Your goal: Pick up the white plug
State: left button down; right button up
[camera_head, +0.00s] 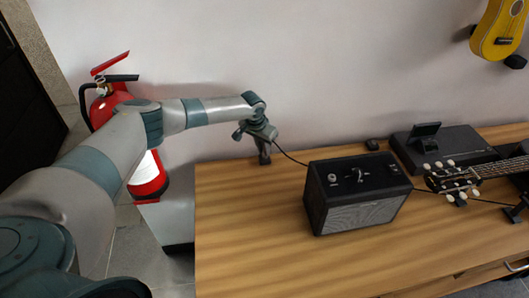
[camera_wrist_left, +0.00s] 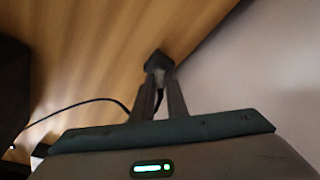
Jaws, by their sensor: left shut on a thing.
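My left gripper (camera_head: 264,157) is at the back left of the wooden table, pointing down close to its surface. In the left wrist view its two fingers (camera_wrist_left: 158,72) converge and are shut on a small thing. A black cable (camera_head: 290,157) runs from the gripper to the black amplifier (camera_head: 362,215). A dark block shows at the fingertips; I cannot tell whether it is part of the gripper. My right gripper is not in view.
The table (camera_head: 240,240) is bare at the front left. A dark case (camera_head: 445,148) and a guitar headstock (camera_head: 452,180) are at the right. A yellow ukulele (camera_head: 498,30) hangs on the wall. A red fire extinguisher (camera_head: 148,178) stands left of the table.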

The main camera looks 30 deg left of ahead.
pick_arm(q)
jog(key=shift+r, duration=0.1)
